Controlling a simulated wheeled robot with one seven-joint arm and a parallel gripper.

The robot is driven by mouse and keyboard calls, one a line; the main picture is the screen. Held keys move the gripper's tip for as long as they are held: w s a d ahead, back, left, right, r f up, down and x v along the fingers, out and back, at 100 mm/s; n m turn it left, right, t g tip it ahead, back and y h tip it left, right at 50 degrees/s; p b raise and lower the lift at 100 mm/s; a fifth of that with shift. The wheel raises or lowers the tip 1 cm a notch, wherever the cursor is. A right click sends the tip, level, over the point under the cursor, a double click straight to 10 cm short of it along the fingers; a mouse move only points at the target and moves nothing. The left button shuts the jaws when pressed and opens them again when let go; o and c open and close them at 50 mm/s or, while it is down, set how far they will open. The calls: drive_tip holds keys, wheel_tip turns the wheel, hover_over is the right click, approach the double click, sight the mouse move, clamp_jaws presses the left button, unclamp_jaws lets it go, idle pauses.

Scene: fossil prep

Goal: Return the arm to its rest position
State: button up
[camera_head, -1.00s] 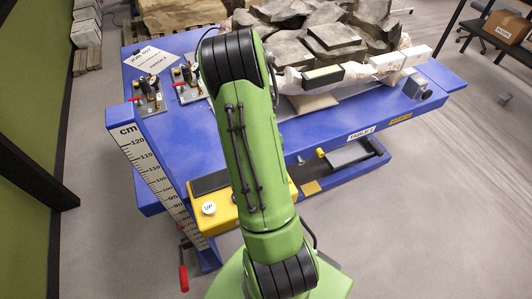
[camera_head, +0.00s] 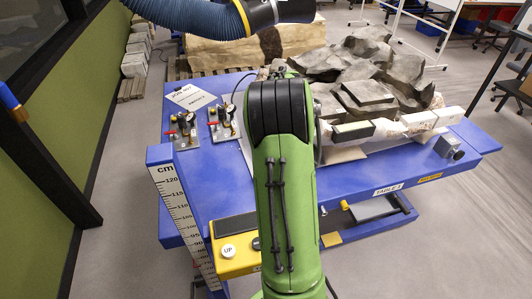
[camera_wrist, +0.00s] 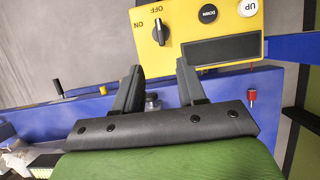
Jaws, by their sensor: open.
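My arm, green with black joint covers, stands in the middle of the head view, in front of the blue lift table (camera_head: 350,185); its far end is hidden there behind the arm itself. My gripper (camera_wrist: 158,78) shows in the wrist view with its two dark fingers apart and nothing between them. It points toward the table's blue edge and the yellow control box (camera_wrist: 190,25). The box carries an ON/OFF knob (camera_wrist: 160,32), a black DOWN button (camera_wrist: 208,13) and a white UP button (camera_wrist: 248,8). The box also shows in the head view (camera_head: 238,262).
Grey fossil rocks (camera_head: 370,90) and white plaster pieces (camera_head: 432,118) lie on the table's right part. Two valve plates (camera_head: 224,122) and a label card (camera_head: 192,97) are at its left. A blue hose (camera_head: 205,15) hangs at the top.

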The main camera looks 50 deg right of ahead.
drive_tip(key=w+a+r+n+t+h, duration=0.1)
drive_tip(key=a+r+t, duration=0.1)
drive_tip(key=a+r, duration=0.35)
drive_tip(key=a+r+n+t+h, duration=0.1)
drive_tip(key=a+r+n+t, duration=0.15)
drive_tip(key=a, duration=0.55)
drive_tip(key=s+a+r+n+t, duration=0.2)
drive_tip(key=s+a+t, duration=0.3)
drive_tip(key=s+a, duration=0.3)
drive_tip(key=a+n, duration=0.1)
drive_tip(key=a, duration=0.3)
drive_tip(key=shift+s+a+r, duration=0.2)
drive_tip(key=shift+a+r, duration=0.05)
drive_tip(key=shift+a, duration=0.1)
